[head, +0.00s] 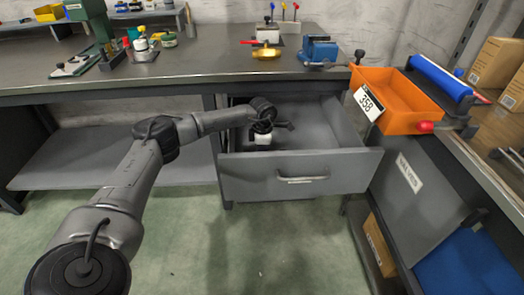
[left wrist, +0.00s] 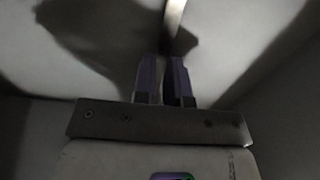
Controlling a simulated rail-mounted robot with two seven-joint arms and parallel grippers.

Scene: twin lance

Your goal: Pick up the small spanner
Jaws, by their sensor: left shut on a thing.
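My left gripper (head: 263,138) reaches down inside the open drawer (head: 300,172), toward its left side. In the left wrist view the two dark fingers (left wrist: 165,62) are close together at the drawer floor. A narrow, pale, shiny bar (left wrist: 174,15), which looks like the small spanner's handle, runs up from between the fingertips to the top edge of the picture. The gripper is shut on it. The spanner's ends are out of frame or hidden by the fingers, and it cannot be made out in the head view. My right gripper is in neither view.
Drawer walls surround the gripper, with the handle front (head: 303,180) nearest me. The bench top (head: 200,62) lies above and behind, with a blue vise (head: 319,50) on it. An orange bin (head: 405,105) stands right of the drawer. The drawer's right half looks clear.

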